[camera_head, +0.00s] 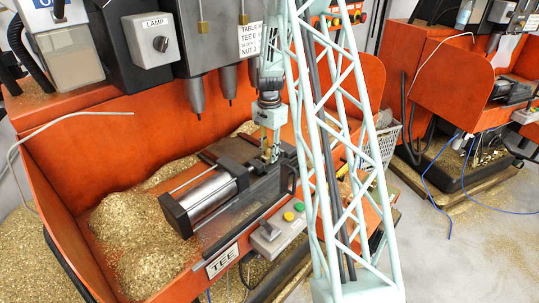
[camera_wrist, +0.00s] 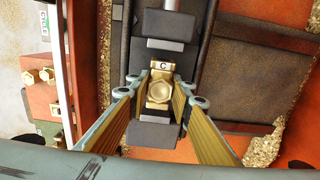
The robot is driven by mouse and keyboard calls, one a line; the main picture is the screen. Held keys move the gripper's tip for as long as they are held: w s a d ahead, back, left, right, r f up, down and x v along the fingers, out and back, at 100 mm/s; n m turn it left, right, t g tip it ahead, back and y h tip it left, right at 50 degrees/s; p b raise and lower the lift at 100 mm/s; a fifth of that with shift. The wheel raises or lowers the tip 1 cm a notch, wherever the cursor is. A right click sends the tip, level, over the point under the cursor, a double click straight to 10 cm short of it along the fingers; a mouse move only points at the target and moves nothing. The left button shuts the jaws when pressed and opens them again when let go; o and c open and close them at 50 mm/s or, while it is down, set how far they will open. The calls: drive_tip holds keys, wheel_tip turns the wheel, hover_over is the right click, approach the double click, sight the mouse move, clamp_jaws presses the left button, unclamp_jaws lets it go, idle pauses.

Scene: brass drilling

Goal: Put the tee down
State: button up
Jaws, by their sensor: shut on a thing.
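The tee (camera_wrist: 159,91) is a small brass fitting with a hexagonal face and a block marked "C". In the wrist view it sits between the brass-coloured finger pads of my gripper (camera_wrist: 160,93), which is shut on it. Below it lies the dark clamp fixture (camera_wrist: 152,133) of the drilling machine. In the head view my gripper (camera_head: 267,150) points down at this fixture, near the end of the pneumatic cylinder (camera_head: 207,200). The tee is hard to make out there. I cannot tell whether it touches the fixture.
Brass chips (camera_head: 128,225) are heaped in the orange machine tray (camera_head: 75,165). Drill spindles (camera_head: 196,95) hang behind and left of my gripper. A button box (camera_head: 279,232) stands in front, beside the "TEE" label (camera_head: 222,261). Brass parts (camera_wrist: 40,76) lie at the left of the wrist view.

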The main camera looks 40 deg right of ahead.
drive_tip(key=o, duration=1.1)
drive_tip(key=shift+f, duration=0.1)
wheel_tip(320, 180, up, 12)
idle(0.4)
drive_tip(key=shift+r, duration=0.2)
idle(0.3)
